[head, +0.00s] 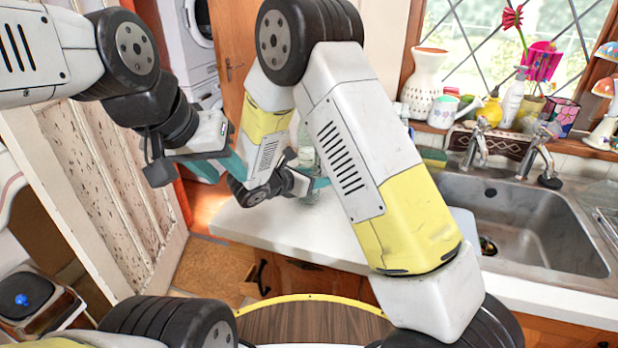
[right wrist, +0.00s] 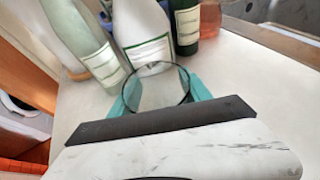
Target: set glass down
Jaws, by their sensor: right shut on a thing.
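A clear drinking glass (right wrist: 158,92) with a dark round rim sits between the teal fingers of my right gripper (right wrist: 160,100) in the right wrist view. The gripper is shut on it. In the head view my right gripper (head: 312,186) is low over the white countertop (head: 290,232), and the glass is mostly hidden by my arm. I cannot tell whether the glass's base touches the counter. My left gripper (head: 238,158) is apart from the counter, to the left of the right one; its teal fingers are spread and hold nothing visible.
In the right wrist view a pale bottle (right wrist: 82,42), a white bottle (right wrist: 140,30) and a dark green bottle (right wrist: 187,25) stand just beyond the glass. A sink (head: 520,215) is at the right. Bare counter shows in front of my right gripper.

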